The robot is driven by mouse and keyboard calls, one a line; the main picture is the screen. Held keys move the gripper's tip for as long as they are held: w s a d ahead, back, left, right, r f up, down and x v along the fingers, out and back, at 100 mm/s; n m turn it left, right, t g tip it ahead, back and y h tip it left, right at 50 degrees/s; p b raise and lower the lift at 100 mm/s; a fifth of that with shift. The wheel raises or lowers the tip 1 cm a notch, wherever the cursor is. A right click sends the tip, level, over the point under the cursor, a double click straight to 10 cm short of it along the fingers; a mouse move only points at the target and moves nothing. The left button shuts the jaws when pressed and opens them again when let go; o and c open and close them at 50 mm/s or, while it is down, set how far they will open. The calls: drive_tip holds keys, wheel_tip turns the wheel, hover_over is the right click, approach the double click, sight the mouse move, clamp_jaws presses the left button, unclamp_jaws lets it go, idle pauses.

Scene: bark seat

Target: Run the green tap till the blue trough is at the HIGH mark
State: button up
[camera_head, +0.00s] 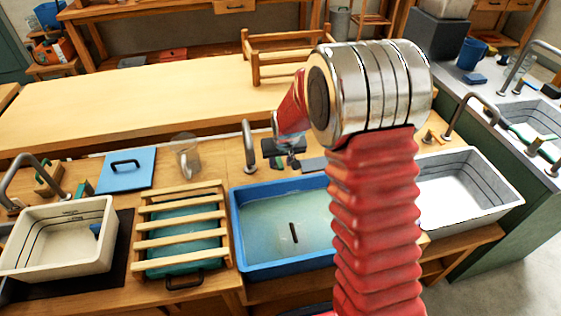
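The blue trough (239,232) stands on the wooden bench in the middle, partly hidden on its right by my red arm. Its inside looks pale green, as if holding water, with a dark upright mark in it. I cannot read a HIGH mark. A grey spout (249,146) rises behind its back left edge. A small green piece (84,188) sits by the left spout; I cannot tell whether it is the green tap's handle. My gripper (287,158) is dark and small, above the area behind the trough. Its fingers are too unclear to tell open from shut.
A white basin (98,250) stands at left, beside a slatted wooden rack (184,225) over a teal tub. Another white basin (505,192) is right of my arm.

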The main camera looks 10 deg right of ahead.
drive_tip(key=shift+r, duration=0.1)
drive_tip(key=v, duration=1.3)
drive_tip(key=shift+s+r, duration=0.15)
drive_tip(key=shift+r, duration=0.05)
idle(0.4)
drive_tip(key=s+r, duration=0.3)
drive_tip(key=s, duration=0.6)
drive_tip(key=s+r, duration=0.4)
drive_tip(key=s, duration=0.6)
drive_tip(key=s+r+t, duration=0.1)
drive_tip(key=s+r, duration=0.3)
drive_tip(key=s, duration=0.6)
drive_tip(key=shift+d, duration=0.2)
